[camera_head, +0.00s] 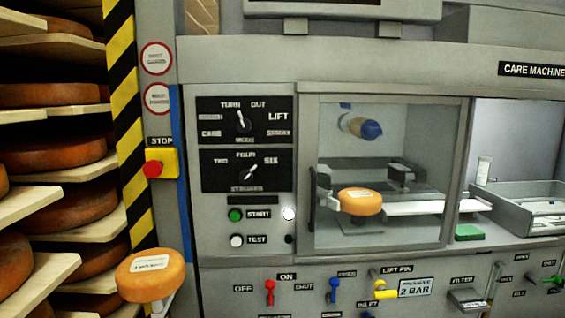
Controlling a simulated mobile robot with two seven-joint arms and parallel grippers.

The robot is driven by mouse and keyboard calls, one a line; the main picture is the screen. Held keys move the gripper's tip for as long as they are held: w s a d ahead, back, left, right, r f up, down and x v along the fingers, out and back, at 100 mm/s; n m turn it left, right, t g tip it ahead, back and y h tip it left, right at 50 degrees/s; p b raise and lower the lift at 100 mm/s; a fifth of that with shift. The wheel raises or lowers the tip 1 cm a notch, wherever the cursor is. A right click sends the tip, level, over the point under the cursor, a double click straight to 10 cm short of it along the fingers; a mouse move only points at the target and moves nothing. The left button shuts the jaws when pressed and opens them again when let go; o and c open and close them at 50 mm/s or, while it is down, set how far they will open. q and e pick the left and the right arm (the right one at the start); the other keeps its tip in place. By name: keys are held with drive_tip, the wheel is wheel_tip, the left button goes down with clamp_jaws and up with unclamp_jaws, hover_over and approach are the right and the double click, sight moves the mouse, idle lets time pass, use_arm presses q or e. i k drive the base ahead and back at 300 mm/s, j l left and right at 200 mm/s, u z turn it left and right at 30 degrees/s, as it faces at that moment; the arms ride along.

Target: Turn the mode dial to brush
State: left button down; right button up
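The mode dial (242,121) is a black knob with a white pointer on the upper black panel (268,104), left of the machine window. Its pointer is tilted slightly left of straight up, towards TURN. Around it I read TURN, OUT, LIFT, SPRAY and CARE. The label at the left (210,117) is too small to read, and I cannot make out the word brush.
Below it is the strokes dial (250,172), then a green START button (235,215) and a white TEST button (236,240). A red stop button (152,169) sits to the left. One cheese wheel (151,274) stands in front at lower left; another (359,202) is behind the window.

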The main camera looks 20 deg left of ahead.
sight(244, 125)
drive_tip(key=u, duration=1.05)
